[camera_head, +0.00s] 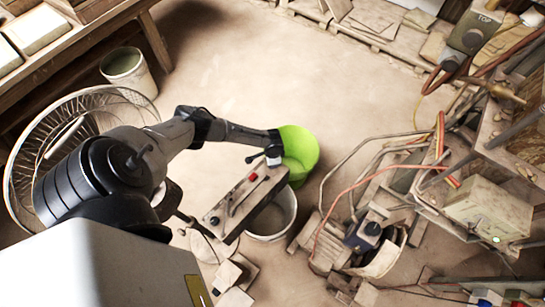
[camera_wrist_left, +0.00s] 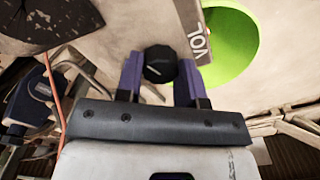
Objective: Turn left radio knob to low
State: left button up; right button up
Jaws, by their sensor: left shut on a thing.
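The black round knob (camera_wrist_left: 159,64) sits between the two purple fingers of my left gripper (camera_wrist_left: 160,80) in the left wrist view. The fingers are shut on its sides. A short white line on the knob slants toward the lower right. A grey strip with the letters "VOL" (camera_wrist_left: 197,38) lies above and right of the knob. In the head view my left gripper (camera_head: 272,156) is at the upper right end of a worn grey box with a red button (camera_head: 252,178), which appears to be the radio. The knob is not clear there. My right gripper is not in view.
A bright green round container (camera_head: 299,148) is just beside the left gripper. A pale bucket (camera_head: 272,225) stands below the box. Cables and hoses (camera_head: 375,140) run at the right, near cluttered equipment. The upper middle floor (camera_head: 240,70) is clear.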

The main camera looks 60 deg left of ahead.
pick_arm(q)
jog(key=n+p, duration=0.2)
jog(key=n, duration=0.1)
jog(key=shift+r+n, duration=0.1)
jog(key=shift+n, duration=0.3)
jog(key=n+p, duration=0.2)
jog(key=n, duration=0.1)
jog(key=shift+n, duration=0.3)
jog(key=n+p, duration=0.1)
jog(key=n, duration=0.1)
jog(key=shift+n, duration=0.3)
jog(key=n, duration=0.2)
jog(key=shift+n+p, duration=0.3)
jog(key=shift+p, duration=0.1)
jog(key=shift+n, duration=0.6)
jog(key=o, duration=0.9)
jog(key=shift+a, duration=0.1)
